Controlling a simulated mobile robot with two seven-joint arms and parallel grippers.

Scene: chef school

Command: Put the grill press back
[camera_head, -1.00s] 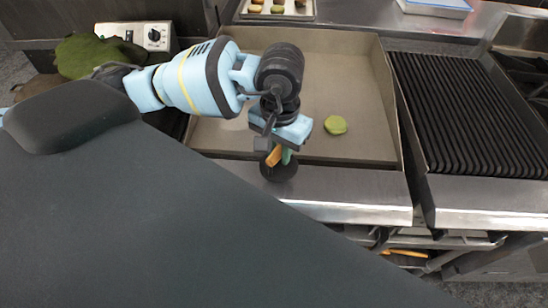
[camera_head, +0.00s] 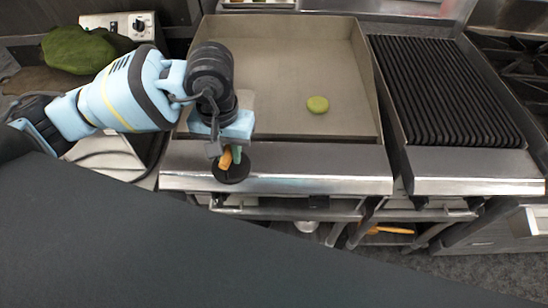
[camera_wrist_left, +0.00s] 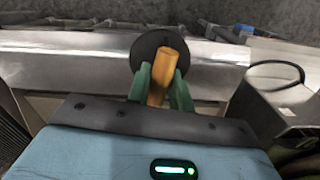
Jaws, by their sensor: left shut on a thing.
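The grill press has a round black plate (camera_head: 231,172) and an orange-brown handle (camera_head: 225,158). My left gripper (camera_head: 232,155) is shut on the handle and holds the press over the steel front ledge of the griddle. In the left wrist view the green fingers stand on both sides of the handle (camera_wrist_left: 164,72), with the black plate (camera_wrist_left: 150,46) beyond them. I cannot tell whether the plate touches the ledge. My right gripper is not in view.
A ribbed black grill (camera_head: 440,90) stands to the right. The steel front ledge (camera_head: 320,180) is clear to the right. A shelf (camera_head: 290,212) runs below.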

